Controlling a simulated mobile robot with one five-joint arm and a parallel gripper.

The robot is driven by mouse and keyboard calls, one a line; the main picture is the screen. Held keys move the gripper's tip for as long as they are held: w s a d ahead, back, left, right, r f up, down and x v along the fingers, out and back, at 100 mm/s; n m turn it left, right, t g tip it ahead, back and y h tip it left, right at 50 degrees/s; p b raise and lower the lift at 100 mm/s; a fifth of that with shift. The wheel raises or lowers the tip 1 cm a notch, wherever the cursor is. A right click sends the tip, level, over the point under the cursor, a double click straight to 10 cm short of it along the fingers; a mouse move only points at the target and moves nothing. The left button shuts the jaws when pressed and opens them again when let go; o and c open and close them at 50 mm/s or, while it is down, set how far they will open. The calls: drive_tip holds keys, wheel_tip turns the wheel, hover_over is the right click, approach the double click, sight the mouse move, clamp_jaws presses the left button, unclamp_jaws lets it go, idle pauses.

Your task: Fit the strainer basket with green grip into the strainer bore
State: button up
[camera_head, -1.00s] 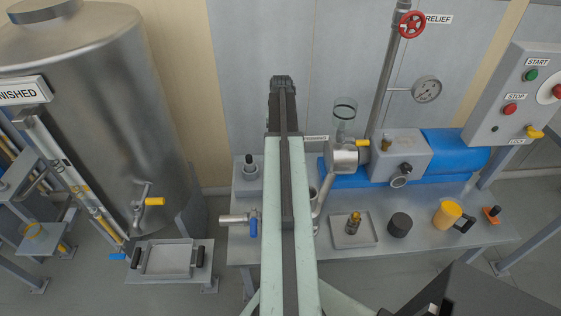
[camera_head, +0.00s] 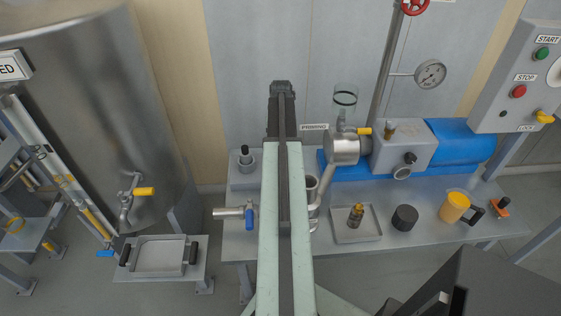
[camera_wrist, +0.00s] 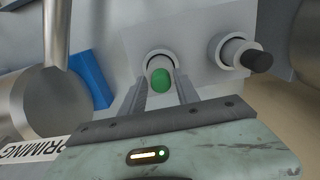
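In the wrist view the fingers of my gripper (camera_wrist: 162,88) stand one on each side of a green rounded grip (camera_wrist: 161,80). The green grip sits in front of a pale round collar (camera_wrist: 162,60) on a grey block. The fingers are very close to the grip; whether they press on it is unclear. The basket below the grip is hidden. In the head view my arm hides the gripper tips and the green grip. An upright open-topped cylinder (camera_head: 312,183) stands just right of my arm, partly hidden; I cannot tell whether it is the strainer bore.
A black-gripped piece (camera_wrist: 256,61) sits in a second collar beside the green one; it also shows in the head view (camera_head: 246,153). The steel pump body (camera_head: 341,148), a tray (camera_head: 370,234) and a yellow mug (camera_head: 454,207) are to the right. A blue-handled valve (camera_head: 249,217) is left.

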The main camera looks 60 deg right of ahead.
clamp_jaws()
wheel_tip(320, 180, up, 11)
drive_tip(key=p, duration=1)
drive_tip(key=shift+p, duration=0.4)
drive_tip(key=shift+f, duration=0.1)
